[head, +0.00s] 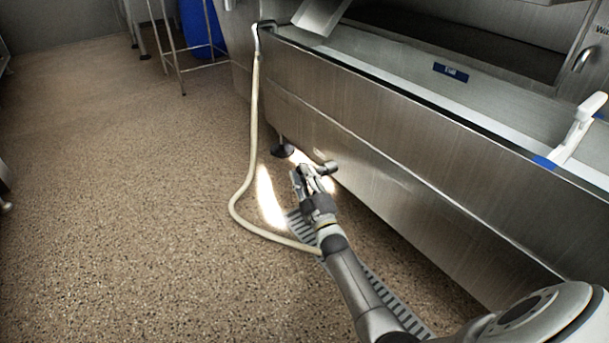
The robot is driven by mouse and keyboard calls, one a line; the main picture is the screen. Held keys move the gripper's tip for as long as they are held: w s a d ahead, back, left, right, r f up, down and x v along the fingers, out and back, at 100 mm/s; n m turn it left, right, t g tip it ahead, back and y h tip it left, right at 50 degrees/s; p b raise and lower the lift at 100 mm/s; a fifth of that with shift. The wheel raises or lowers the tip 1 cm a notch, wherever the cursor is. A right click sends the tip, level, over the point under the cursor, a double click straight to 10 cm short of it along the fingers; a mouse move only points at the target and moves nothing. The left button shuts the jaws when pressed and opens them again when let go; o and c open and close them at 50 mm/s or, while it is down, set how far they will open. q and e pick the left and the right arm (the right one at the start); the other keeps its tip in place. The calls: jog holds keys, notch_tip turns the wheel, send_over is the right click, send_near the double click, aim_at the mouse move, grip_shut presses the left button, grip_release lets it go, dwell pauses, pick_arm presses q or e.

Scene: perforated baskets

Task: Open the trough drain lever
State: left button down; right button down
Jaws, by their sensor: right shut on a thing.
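The stainless steel trough (400,161) runs from the upper middle to the lower right. The drain lever (326,167) is a small dark and metal piece at the trough's lower edge, and my gripper hides part of it. My right gripper (310,175) is at the lever, its fingers shut on it. The arm reaches in from the lower right. My left gripper is not in view.
A beige hose (254,120) hangs over the trough's left end and curls across the speckled floor (120,190) beside my right arm. A floor grate (376,284) lies under the arm. A white-handled brush (579,126) rests on the trough rim at right. The left floor is clear.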

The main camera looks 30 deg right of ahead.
jog(key=shift+a+f, duration=0.2)
jog(key=shift+f, duration=0.2)
jog(key=c, duration=1.5)
grip_release()
jog(key=shift+o, duration=0.3)
jog(key=shift+r, duration=0.1)
jog(key=shift+d+r, duration=0.1)
